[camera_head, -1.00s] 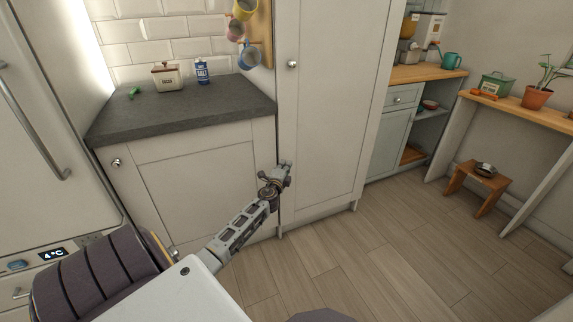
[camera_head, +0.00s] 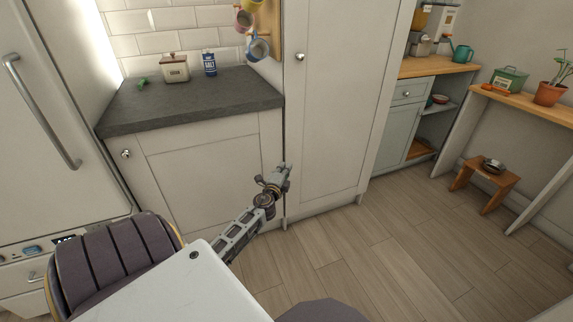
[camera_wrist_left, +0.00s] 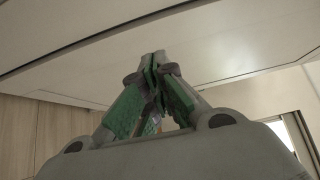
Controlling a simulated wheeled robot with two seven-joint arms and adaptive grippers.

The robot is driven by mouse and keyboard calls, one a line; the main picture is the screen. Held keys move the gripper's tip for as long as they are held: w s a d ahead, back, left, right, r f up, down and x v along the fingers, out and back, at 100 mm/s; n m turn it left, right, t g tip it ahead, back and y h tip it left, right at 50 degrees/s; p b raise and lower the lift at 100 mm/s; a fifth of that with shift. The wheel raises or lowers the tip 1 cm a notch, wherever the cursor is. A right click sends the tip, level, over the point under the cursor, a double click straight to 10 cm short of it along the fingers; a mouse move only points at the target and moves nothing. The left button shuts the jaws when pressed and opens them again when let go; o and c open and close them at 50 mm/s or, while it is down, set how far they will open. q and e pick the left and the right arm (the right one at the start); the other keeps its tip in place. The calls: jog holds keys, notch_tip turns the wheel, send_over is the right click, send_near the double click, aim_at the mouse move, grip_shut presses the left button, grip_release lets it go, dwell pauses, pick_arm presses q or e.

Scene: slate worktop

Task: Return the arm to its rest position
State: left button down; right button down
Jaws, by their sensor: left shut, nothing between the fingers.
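My left arm (camera_head: 240,232) comes in from the lower left of the head view and reaches out in front of the cabinets. Its gripper (camera_head: 284,174) is in front of the edge between the low cabinet and the tall cupboard, below the worktop level. In the left wrist view the gripper (camera_wrist_left: 154,62) has its two green-padded fingers together at the tips, with nothing held. Whether the gripper touches the cabinet front cannot be told. My right gripper is not in view.
The slate worktop (camera_head: 190,101) holds a lidded tin (camera_head: 175,70), a blue salt container (camera_head: 209,64) and a small green item (camera_head: 143,83). The tall cupboard (camera_head: 330,120) stands beside it. A wooden stool (camera_head: 484,181) is at the right. Floor (camera_head: 380,250) between is clear.

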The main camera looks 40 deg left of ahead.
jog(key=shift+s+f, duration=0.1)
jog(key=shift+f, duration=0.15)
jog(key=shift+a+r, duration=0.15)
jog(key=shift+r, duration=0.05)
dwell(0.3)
